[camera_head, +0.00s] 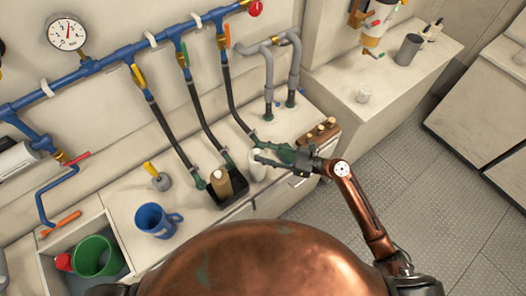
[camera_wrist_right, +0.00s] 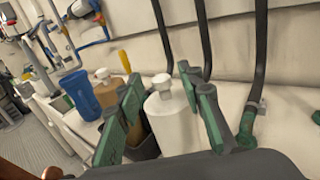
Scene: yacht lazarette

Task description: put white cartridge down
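The white cartridge (camera_head: 258,165) is upright, just right of the black tray (camera_head: 238,190) on the bench. It also shows in the right wrist view (camera_wrist_right: 172,125), with a white cap on top. My right gripper (camera_head: 268,155) has its green fingers on both sides of the cartridge and appears shut on it. Whether the cartridge's base touches the bench is not clear. A tan cartridge (camera_head: 221,183) stands in the black tray; it also shows in the right wrist view (camera_wrist_right: 107,90). My left gripper is out of view.
A blue mug (camera_head: 153,219) stands left of the tray, near a yellow-handled tool (camera_head: 154,175). A green container (camera_head: 95,256) sits in a recess further left. Dark hoses (camera_head: 200,120) hang behind. A brown block (camera_head: 318,133) is at the bench's right end.

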